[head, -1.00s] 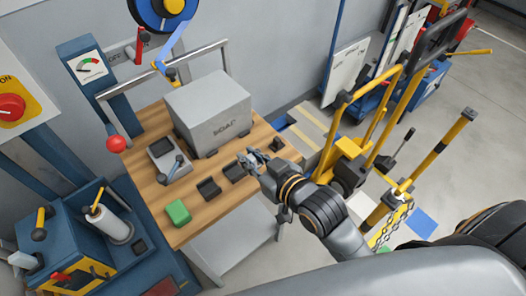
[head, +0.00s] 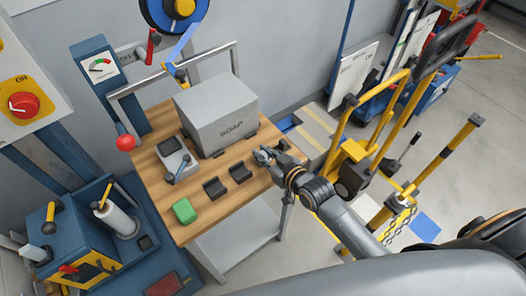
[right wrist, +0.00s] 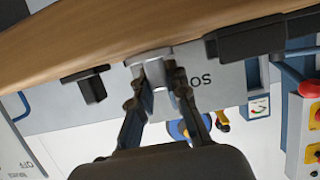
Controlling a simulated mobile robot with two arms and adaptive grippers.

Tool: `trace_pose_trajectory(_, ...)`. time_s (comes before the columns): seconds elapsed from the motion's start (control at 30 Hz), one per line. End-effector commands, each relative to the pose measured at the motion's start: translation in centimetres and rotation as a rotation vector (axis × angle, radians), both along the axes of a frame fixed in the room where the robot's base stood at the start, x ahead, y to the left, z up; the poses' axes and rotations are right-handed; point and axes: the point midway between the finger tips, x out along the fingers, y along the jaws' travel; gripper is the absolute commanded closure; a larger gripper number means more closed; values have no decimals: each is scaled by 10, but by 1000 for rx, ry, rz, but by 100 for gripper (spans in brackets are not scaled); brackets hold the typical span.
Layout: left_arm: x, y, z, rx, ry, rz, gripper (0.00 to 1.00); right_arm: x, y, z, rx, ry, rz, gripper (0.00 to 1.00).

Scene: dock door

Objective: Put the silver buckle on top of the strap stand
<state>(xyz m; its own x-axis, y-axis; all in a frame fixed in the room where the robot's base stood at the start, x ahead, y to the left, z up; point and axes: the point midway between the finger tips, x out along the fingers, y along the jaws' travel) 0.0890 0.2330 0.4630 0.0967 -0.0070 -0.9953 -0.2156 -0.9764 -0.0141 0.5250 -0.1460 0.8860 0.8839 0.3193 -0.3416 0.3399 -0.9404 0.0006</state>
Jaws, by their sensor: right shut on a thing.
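My right gripper (head: 264,156) is over the right part of the wooden table and to the right of two dark notched holders. In the right wrist view its fingers (right wrist: 157,85) are closed around a small silver piece, which looks like the silver buckle (right wrist: 156,72). The buckle is hard to make out in the head view. A dark upright block (right wrist: 88,84) stands on the table beside the gripper in the wrist view and may be the strap stand; I cannot tell for sure. My left gripper is not in view.
The wooden table (head: 218,216) carries a grey box (head: 215,112), two dark holders (head: 215,188) (head: 240,173), a grey device (head: 174,157) and a green block (head: 184,211). A yellow-framed cart (head: 356,150) stands right of the table. Bare wood shows along the front edge.

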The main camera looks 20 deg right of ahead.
Motion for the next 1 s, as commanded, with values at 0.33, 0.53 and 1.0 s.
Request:
trace_pose_trajectory(0.33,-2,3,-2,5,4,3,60,0,0,-2,0,-1,0,71)
trace_pose_trajectory(0.53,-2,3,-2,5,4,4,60,0,0,-2,0,-1,0,62)
trace_pose_trajectory(1.0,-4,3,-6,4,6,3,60,-40,-14,14,-1,1,0,62)
